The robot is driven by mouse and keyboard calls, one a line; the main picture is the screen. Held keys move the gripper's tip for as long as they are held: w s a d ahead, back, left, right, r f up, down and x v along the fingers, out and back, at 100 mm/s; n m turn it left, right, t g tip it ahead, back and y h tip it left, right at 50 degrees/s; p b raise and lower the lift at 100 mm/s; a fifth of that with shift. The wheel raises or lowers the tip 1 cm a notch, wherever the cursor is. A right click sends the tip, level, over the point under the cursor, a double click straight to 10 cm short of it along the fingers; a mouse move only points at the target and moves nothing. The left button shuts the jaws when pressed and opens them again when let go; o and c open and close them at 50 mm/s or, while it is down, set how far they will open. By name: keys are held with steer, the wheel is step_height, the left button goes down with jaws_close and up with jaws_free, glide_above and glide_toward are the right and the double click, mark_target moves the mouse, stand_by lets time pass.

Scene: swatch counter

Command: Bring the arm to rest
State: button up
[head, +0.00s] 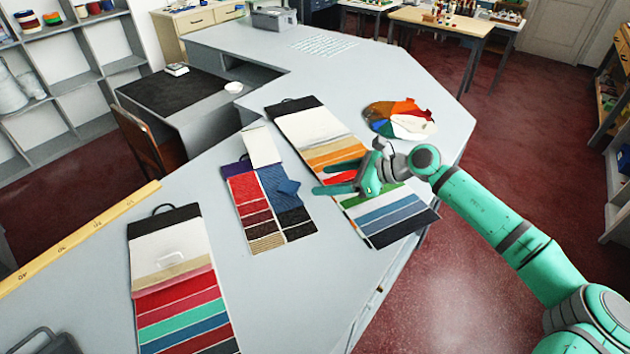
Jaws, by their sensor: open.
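My arm reaches in from the lower right, and my gripper (318,184) hangs over the counter (240,90), above the striped swatch card (310,128) on the right. Its green fingers point left and stand apart with nothing between them. The gripper hides part of that card's red and green stripes. I cannot tell how high it is above the card.
A middle swatch card (262,205) with a blue piece on it lies just left of the gripper. Another striped card (180,285) lies at lower left, near a yellow ruler (75,240). A colourful fabric pile (400,118) lies behind the gripper. The counter's far part is mostly clear.

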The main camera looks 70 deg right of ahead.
steer(key=shift+s+r, duration=0.35)
steer(key=shift+s, duration=0.3)
